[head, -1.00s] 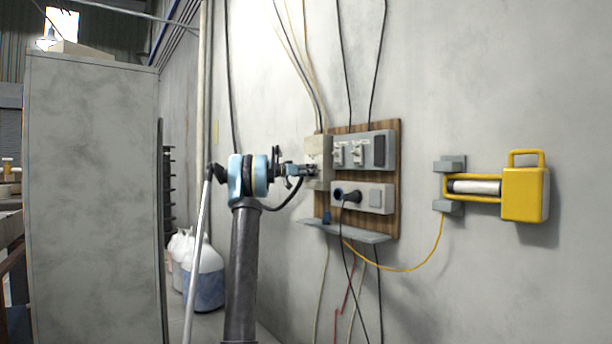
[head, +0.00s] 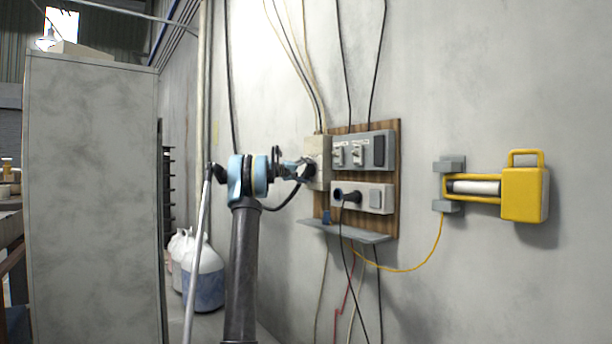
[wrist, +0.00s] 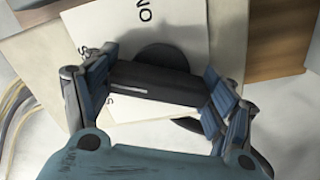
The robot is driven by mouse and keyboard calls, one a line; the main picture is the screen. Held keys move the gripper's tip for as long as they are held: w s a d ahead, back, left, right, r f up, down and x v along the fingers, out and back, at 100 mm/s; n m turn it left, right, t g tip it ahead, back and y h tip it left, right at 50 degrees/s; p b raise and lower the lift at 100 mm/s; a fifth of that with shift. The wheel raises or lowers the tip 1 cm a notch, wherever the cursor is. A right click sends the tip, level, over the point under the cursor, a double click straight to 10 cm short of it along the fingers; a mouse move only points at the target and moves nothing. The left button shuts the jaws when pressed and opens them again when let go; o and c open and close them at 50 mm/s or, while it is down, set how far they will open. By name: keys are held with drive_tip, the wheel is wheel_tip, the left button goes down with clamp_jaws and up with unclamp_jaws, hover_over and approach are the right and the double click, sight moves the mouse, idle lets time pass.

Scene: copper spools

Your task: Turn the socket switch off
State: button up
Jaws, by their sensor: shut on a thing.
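A beige switch box (head: 321,148) is at the left edge of a wooden board on the wall. My gripper (head: 309,169) is at the front of this box and hides part of it. In the wrist view my gripper's blue-grey fingers (wrist: 157,88) are on both ends of a black switch knob (wrist: 150,80), shut on it. The knob lies across a white label plate (wrist: 185,25) with the letters "ON" seen turned round. The rest of the label is partly hidden by the knob and fingers.
A grey panel (head: 372,134) with switches and a socket panel (head: 375,190) with a black plug (head: 349,196) are to the right. A small shelf (head: 350,233) juts out below. A yellow lamp (head: 525,194) hangs further right. Cables run above and below.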

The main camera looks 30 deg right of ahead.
drive_tip(key=n, duration=0.5)
drive_tip(key=shift+w+a, duration=0.15)
drive_tip(key=shift+w, duration=0.05)
idle(0.4)
drive_tip(key=shift+f, duration=0.1)
drive_tip(key=o, duration=1)
drive_tip(key=shift+o, duration=0.2)
drive_tip(key=shift+s, duration=0.1)
drive_tip(key=a, duration=1.2)
drive_tip(key=shift+s, duration=0.4)
